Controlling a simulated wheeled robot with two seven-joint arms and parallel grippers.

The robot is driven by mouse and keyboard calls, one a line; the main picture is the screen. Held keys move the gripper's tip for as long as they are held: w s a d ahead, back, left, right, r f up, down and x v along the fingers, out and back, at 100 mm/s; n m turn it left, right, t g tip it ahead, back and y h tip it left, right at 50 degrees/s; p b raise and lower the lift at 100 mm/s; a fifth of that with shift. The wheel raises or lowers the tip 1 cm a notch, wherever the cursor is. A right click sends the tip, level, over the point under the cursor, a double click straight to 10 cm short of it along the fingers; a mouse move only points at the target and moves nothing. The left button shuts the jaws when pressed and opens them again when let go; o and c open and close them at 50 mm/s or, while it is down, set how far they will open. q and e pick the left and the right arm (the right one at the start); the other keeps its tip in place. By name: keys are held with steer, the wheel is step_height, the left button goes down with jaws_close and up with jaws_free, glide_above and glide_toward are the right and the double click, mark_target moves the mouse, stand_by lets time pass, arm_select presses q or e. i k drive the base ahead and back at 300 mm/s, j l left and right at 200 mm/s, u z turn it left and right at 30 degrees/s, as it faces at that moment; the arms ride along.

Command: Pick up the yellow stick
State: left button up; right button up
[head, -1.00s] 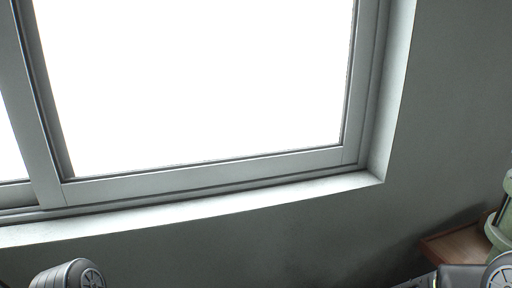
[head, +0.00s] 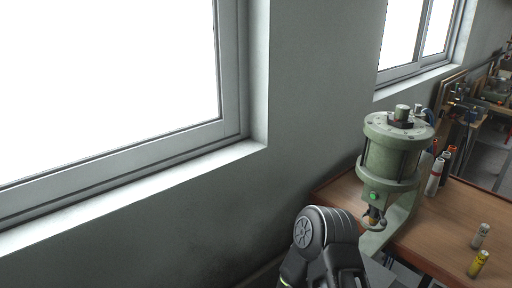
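A short yellow cylinder (head: 478,263) stands upright on the wooden table top at the lower right of the head view; it is the only yellow stick-like thing I can make out there. A pale grey-beige cylinder (head: 480,236) stands just behind it. A dark link of one of my arms shows at the bottom middle, to the left of the table. Neither of my grippers is in view.
A green pneumatic press (head: 392,150) with a lit green button stands on the wooden table (head: 436,236). Several bottles, one of them white and red (head: 434,176), stand behind it. A windowed wall (head: 310,110) runs along the left. More cluttered benches lie far right.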

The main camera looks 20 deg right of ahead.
mark_target(482, 256)
steer(key=z, duration=2.45)
